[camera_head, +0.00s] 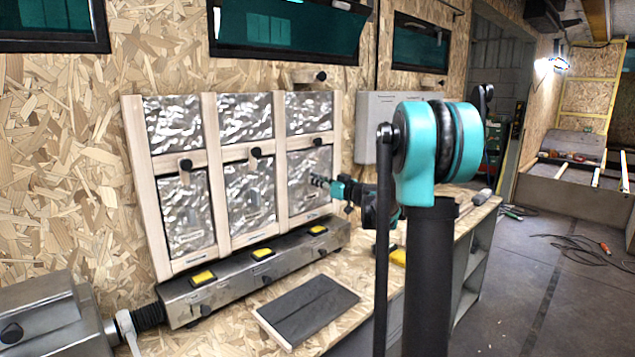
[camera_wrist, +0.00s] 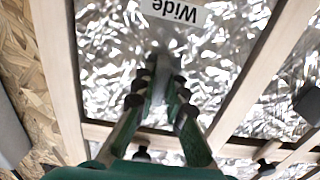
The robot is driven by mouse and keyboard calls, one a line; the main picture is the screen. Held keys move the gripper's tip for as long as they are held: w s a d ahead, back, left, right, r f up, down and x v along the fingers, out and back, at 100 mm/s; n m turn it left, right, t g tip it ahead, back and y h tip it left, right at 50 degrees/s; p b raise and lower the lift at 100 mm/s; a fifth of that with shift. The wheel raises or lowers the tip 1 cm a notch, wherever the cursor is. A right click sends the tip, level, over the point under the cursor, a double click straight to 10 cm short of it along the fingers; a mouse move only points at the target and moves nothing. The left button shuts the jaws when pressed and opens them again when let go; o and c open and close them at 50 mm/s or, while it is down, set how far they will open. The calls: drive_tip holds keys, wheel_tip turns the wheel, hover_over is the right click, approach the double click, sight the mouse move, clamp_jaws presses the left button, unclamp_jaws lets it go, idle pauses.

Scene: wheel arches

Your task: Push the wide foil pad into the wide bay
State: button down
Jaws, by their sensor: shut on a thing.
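The wide foil pad (camera_head: 303,169) is a crinkled silver panel in the lower right bay of the pale wooden frame (camera_head: 211,152). It fills most of the wrist view (camera_wrist: 225,50), where an upside-down white label (camera_wrist: 175,11) reads "Wide". My gripper (camera_head: 321,182) reaches in from the right in front of this pad. In the wrist view its fingers (camera_wrist: 160,88) are closed around a small grey tab (camera_wrist: 161,68) on the pad's face. The fingers hide part of the tab. I cannot tell whether the pad sits flush in the bay.
Other bays hold foil panels (camera_head: 249,190), with black knobs (camera_head: 255,153) on the frame. A metal beam with yellow-topped boxes (camera_head: 262,253) runs below. A dark flat panel (camera_head: 306,309) lies on the chipboard bench. A grey box (camera_head: 372,128) hangs on the wall behind my arm.

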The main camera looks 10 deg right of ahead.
drive_tip(key=shift+w+a, duration=0.15)
drive_tip(key=c, duration=1.5)
unclamp_jaws()
drive_tip(key=v, duration=2)
drive_tip(key=s+a+f+m+g+h, duration=0.1)
drive_tip(key=s+a+f+g+h, duration=0.1)
drive_tip(key=s+a+f+g, duration=0.45)
drive_tip(key=s+a+f+m+g+h, duration=0.1)
drive_tip(key=s+a+f, duration=0.4)
drive_tip(key=f, duration=0.5)
drive_tip(key=s+d+f+m+g+h, duration=0.1)
drive_tip(key=s+d+f+h, duration=0.1)
drive_tip(key=s+f, duration=0.2)
drive_tip(key=s+d+f+m+g+h, duration=0.1)
drive_tip(key=s+d+f+m+h, duration=0.1)
drive_tip(key=s, duration=0.5)
drive_tip(key=s+d+f+m+g+h, duration=0.1)
drive_tip(key=s+d+f+m+h, duration=0.1)
drive_tip(key=s+f, duration=0.4)
drive_tip(key=shift+s+d+f+h, duration=0.3)
drive_tip(key=shift+f+h, duration=0.2)
drive_tip(key=shift+h, duration=0.3)
